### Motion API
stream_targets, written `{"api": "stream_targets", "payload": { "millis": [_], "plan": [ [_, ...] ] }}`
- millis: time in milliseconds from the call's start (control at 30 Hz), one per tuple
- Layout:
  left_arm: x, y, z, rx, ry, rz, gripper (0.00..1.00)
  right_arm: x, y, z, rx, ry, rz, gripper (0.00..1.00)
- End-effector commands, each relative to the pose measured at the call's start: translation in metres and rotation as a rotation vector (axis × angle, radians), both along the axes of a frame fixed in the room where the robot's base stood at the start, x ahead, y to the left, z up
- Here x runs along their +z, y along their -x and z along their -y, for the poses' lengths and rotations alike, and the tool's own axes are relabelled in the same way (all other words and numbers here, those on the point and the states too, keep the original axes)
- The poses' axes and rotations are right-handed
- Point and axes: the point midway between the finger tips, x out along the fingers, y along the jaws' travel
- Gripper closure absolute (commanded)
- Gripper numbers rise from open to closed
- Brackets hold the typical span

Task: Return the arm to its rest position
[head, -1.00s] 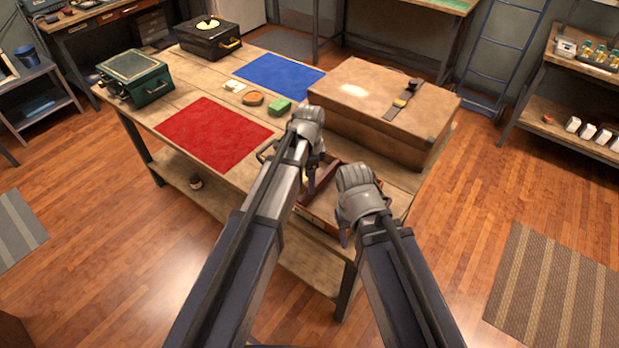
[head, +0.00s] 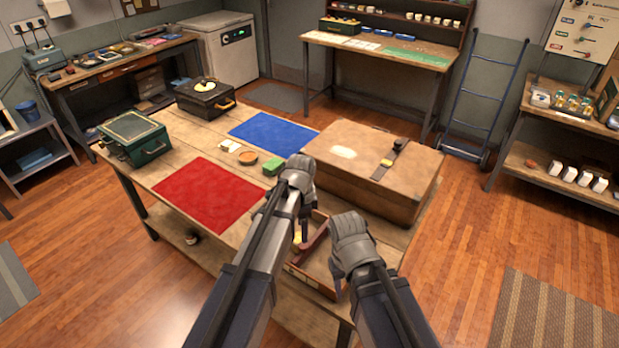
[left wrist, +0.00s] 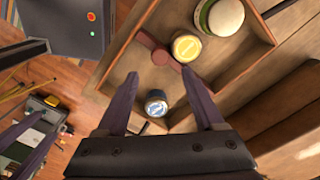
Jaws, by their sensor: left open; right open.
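My left gripper (head: 302,232) is over the wooden tray (head: 318,285) at the table's near edge; its fingers are mostly hidden by my arm. In the left wrist view my left gripper (left wrist: 160,92) is open, its two fingers wide apart. A yellow-lidded tin (left wrist: 186,47) and a green-and-cream round item (left wrist: 220,16) sit in the tray. My right gripper (head: 338,288) hangs just right of the tray, pointing down, and no held object shows.
The table carries a brown case (head: 370,175), a red mat (head: 208,194), a blue mat (head: 272,131), a green box (head: 134,138) and a black box (head: 206,97). The brown case stands close beyond both grippers. Open floor lies right of the table.

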Motion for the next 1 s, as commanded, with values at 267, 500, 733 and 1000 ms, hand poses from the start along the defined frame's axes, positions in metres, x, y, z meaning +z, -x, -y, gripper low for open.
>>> {"api": "stream_targets", "payload": {
  "millis": [267, 500, 733, 1000],
  "plan": [
    [0.000, 0.037, 0.006, 0.142, -0.015, -0.005, 0.31, 0.000, 0.000, 0.000, 0.000, 0.000, 0.000, 0.50],
    [0.001, 0.128, 0.013, 0.584, -0.071, 0.000, 0.31, 0.000, 0.000, 0.000, 0.000, 0.000, 0.000, 0.50],
    [0.001, 0.180, 0.012, 0.890, -0.105, 0.023, 0.31, 0.000, 0.000, 0.000, 0.000, 0.000, 0.000, 0.50],
    [0.002, 0.189, 0.011, 0.976, -0.113, 0.031, 0.31, 0.000, 0.000, 0.000, 0.000, 0.000, 0.000, 0.50]
  ]
}}
